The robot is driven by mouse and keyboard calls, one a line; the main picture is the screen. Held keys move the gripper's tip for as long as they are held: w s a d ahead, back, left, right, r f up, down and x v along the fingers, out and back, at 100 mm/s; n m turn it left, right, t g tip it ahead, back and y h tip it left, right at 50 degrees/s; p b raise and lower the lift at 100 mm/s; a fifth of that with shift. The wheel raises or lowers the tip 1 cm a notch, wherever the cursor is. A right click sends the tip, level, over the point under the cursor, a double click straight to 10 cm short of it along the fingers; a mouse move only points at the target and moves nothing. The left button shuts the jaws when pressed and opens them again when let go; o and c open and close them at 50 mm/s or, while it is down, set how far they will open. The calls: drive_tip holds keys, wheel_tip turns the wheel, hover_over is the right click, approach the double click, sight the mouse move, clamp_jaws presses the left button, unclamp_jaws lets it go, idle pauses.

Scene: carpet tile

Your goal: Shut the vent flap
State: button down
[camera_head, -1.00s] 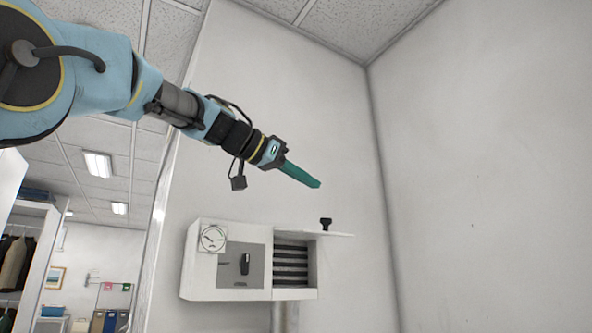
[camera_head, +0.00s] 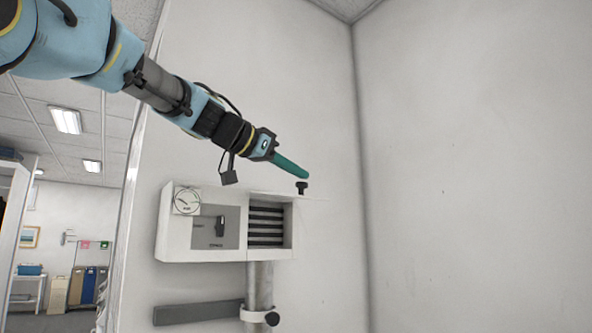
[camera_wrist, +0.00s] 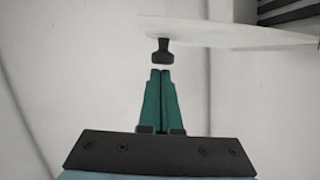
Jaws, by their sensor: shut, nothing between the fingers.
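The vent flap (camera_head: 285,195) is a thin white panel standing out roughly level from the top of the vent opening, so the dark louvres (camera_head: 267,225) are uncovered. A black knob (camera_head: 302,187) stands on the flap near its outer part. In the wrist view the flap (camera_wrist: 225,35) spans the upper right, with the knob (camera_wrist: 160,52) at its left end. My gripper (camera_head: 306,176) has green fingers and is shut and empty, just above the knob in the head view. In the wrist view the fingertips (camera_wrist: 160,73) point at the knob, with a small gap seeming to remain.
The white wall box (camera_head: 205,245) carries a round gauge (camera_head: 187,201) and a dark switch (camera_head: 220,226) left of the louvres. Below it are a pipe (camera_head: 260,285) and a grey bar (camera_head: 198,312). The wall at right is bare.

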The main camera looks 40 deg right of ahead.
sight(300, 195)
drive_tip(key=shift+f, duration=0.15)
drive_tip(key=shift+s+f+b, duration=0.1)
drive_tip(key=shift+f+b, duration=0.25)
drive_tip(key=shift+b, duration=0.7)
drive_tip(key=shift+f+m+t+b, duration=0.15)
drive_tip(key=shift+m+t+b, duration=0.15)
drive_tip(key=shift+b, duration=0.05)
wheel_tip(300, 195, down, 4)
drive_tip(key=m+b, duration=0.1)
drive_tip(key=b, duration=0.7)
drive_tip(key=shift+s+m+t, duration=0.1)
drive_tip(key=shift+m+t, duration=0.3)
drive_tip(key=w+f+m+t+h+b, duration=0.2)
drive_tip(key=w+f+m+b, duration=0.6)
drive_tip(key=b, duration=1.6)
drive_tip(key=shift+d+f+m+t+h, duration=0.3)
drive_tip(key=shift+f+m+t, duration=0.2)
drive_tip(key=shift+f+m, duration=0.55)
drive_tip(key=shift+f+n, duration=0.2)
drive_tip(key=shift+n, duration=0.05)
